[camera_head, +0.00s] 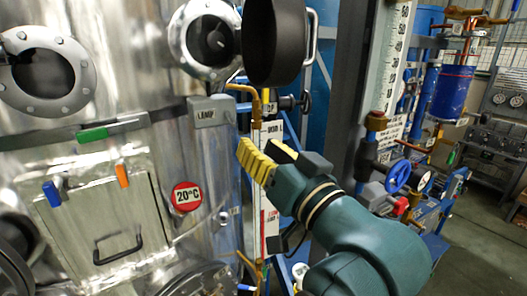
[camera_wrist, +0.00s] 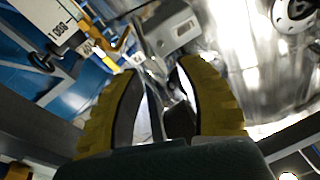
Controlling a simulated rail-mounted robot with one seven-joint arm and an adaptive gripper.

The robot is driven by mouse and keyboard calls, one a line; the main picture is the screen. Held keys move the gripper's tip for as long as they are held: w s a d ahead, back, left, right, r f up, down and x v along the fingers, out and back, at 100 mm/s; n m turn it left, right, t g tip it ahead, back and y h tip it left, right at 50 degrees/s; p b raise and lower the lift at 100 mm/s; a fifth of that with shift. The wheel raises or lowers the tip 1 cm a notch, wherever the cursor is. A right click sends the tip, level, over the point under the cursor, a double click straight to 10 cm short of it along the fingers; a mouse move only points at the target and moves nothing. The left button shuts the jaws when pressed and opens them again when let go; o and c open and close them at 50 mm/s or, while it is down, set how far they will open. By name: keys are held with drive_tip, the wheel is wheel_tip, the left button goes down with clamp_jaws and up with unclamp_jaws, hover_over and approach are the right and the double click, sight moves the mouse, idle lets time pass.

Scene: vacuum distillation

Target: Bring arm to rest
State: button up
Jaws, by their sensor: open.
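My gripper (camera_head: 262,158) has yellow ribbed fingers and sits in front of the right edge of the steel tank, just below the grey LAMP box (camera_head: 211,111). In the wrist view my gripper (camera_wrist: 160,75) shows two fingers apart with a gap between them and nothing held. My green arm reaches in from the lower right in the head view. A grey box (camera_wrist: 174,32) on the tank shows beyond the fingertips in the wrist view. I cannot tell exactly how far the fingertips are from the tank.
A black cylinder (camera_head: 273,42) hangs above my gripper. A blue valve wheel (camera_head: 397,176) and pipes stand right of my arm.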

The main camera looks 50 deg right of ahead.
drive_tip(key=shift+s+a+f, duration=0.1)
drive_tip(key=shift+s+a, duration=0.1)
drive_tip(key=shift+s, duration=0.45)
